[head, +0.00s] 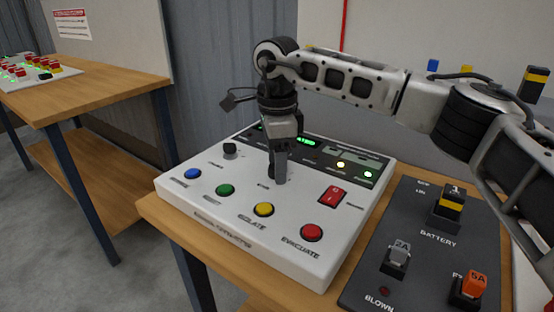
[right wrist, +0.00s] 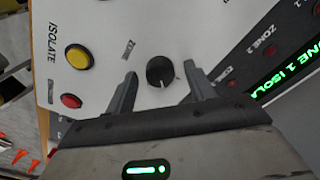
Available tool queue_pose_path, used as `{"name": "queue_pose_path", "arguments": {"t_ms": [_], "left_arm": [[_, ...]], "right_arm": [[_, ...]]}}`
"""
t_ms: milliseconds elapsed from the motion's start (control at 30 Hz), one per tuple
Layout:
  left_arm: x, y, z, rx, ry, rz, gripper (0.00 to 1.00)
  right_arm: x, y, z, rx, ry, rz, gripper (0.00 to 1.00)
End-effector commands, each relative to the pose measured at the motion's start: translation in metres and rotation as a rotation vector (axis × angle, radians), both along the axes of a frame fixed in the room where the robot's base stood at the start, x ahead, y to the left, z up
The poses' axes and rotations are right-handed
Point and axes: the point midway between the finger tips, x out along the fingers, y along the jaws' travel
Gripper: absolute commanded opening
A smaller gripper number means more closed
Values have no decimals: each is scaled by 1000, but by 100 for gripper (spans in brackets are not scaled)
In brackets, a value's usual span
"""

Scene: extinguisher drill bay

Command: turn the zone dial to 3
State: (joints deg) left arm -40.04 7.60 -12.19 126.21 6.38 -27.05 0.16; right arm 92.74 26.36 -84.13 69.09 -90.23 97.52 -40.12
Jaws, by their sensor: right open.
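The zone dial (right wrist: 160,70) is a round black knob on the white control panel (head: 220,215). In the right wrist view it lies between the fingertips of my right gripper (right wrist: 161,82), with a gap on each side. A light pointer mark on the dial points to the lower right in that view. In the head view my right gripper (head: 279,178) points down at the middle of the panel and hides the dial. The jaws are open. The green display (head: 306,142) shows "ZONE 1" and more text in the right wrist view (right wrist: 290,70). My left gripper is out of view.
Blue (head: 192,174), green (head: 225,190), yellow (head: 263,210) and red (head: 311,232) buttons line the panel's front. Another black knob (head: 230,149) stands left, a red rocker switch (head: 332,195) right. A dark fuse board (head: 410,235) lies beside the panel.

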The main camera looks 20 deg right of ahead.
Motion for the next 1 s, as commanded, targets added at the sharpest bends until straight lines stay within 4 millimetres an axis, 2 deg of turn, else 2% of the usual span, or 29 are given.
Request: {"name": "queue_pose_path", "arguments": {"t_ms": [233,400,767,1000], "left_arm": [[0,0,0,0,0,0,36],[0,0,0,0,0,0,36],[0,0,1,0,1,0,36],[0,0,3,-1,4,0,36]], "right_arm": [[0,0,0,0,0,0,54],[0,0,0,0,0,0,9],[0,0,0,1,0,-42,9],[0,0,1,2,0,-184,9]]}}
